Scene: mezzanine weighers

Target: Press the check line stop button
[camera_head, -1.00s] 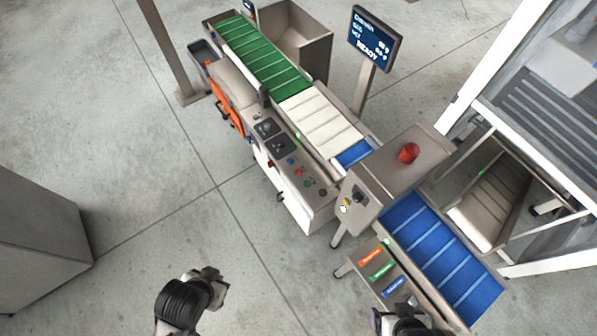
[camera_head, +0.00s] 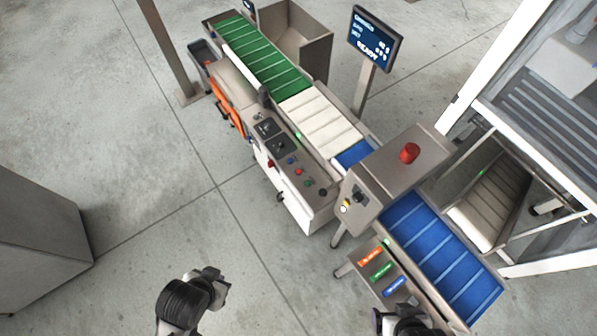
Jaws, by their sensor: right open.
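The check line has a sloping control panel (camera_head: 285,155) with several small buttons and two dark dials or gauges. A small red button (camera_head: 298,171) sits among blue and green ones on it. Another red knob (camera_head: 270,163) is on the panel's front side. Which one is the stop button cannot be read. My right gripper (camera_head: 402,312) is at the bottom edge, below the coloured labels, open, with its fingers partly cut off. It is well apart from the panel. My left gripper (camera_head: 214,283) hangs over bare floor at the lower left; its jaws cannot be made out.
A metal box with a red dome (camera_head: 409,153) stands between the white belt (camera_head: 320,120) and blue belt (camera_head: 440,255). Orange, green and blue labelled plates (camera_head: 381,271) lie beside the blue belt. A display (camera_head: 375,38) reads READY.

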